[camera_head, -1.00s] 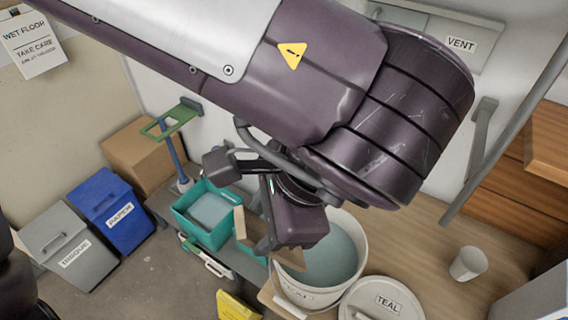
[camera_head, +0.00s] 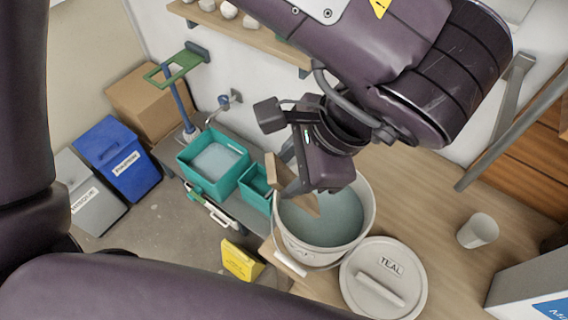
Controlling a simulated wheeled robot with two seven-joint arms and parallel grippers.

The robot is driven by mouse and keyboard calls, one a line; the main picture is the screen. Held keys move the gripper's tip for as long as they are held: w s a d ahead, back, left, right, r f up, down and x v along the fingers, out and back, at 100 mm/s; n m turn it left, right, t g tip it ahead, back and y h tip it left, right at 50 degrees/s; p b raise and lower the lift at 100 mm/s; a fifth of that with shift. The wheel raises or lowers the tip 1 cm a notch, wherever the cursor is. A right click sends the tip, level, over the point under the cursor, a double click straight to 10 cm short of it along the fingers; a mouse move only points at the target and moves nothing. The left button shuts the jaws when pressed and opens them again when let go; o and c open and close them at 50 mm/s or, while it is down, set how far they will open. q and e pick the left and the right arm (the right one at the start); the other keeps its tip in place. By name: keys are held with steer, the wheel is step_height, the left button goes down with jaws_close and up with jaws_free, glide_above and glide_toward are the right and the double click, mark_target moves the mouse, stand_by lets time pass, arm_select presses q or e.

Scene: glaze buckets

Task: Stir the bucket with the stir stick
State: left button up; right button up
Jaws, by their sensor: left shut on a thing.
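My left gripper (camera_head: 290,188) is shut on the wooden stir stick (camera_head: 271,169), at the left rim of the white bucket. The stick's lower part shows again below the jaws, against the teal glaze (camera_head: 335,218). I cannot tell whether its tip is in the glaze or above it. The bucket (camera_head: 368,208) stands upright and open on the wooden bench, its back edge partly hidden by the gripper. Its lid (camera_head: 405,293), marked TEAL, lies in front of it. My right gripper is not in view.
Teal tubs (camera_head: 232,178) stand left of the bucket. A white cup (camera_head: 478,231) stands to the right on the bench (camera_head: 418,190). A yellow floor sign (camera_head: 241,260) is below left. A shelf (camera_head: 240,34) is above. My dark arm links cover the left and bottom edges.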

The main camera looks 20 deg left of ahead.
mark_target(311, 200)
arm_select(q)
steer(key=shift+w+d+f, duration=0.1)
steer(key=shift+f, duration=0.55)
steer(key=shift+d+f+b, duration=0.1)
steer(key=shift+f+b, duration=0.25)
steer(key=shift+b, duration=0.2)
steer(key=f+b, duration=0.1)
steer(key=w+f+b, duration=0.1)
steer(key=d+f, duration=0.1)
steer(key=shift+w+f+b, duration=0.15)
steer(key=shift+f+b, duration=0.25)
steer(key=shift+w+d+f+b, duration=0.45)
steer(key=shift+f+b, duration=0.45)
steer(key=shift+f, duration=0.4)
steer(key=shift+w+d+f+b, duration=0.4)
steer(key=shift+f+b, duration=0.55)
steer(key=shift+f, duration=0.4)
steer(key=shift+w+d+f+b, duration=0.4)
steer(key=shift+f+b, duration=0.5)
steer(key=shift+f, duration=0.4)
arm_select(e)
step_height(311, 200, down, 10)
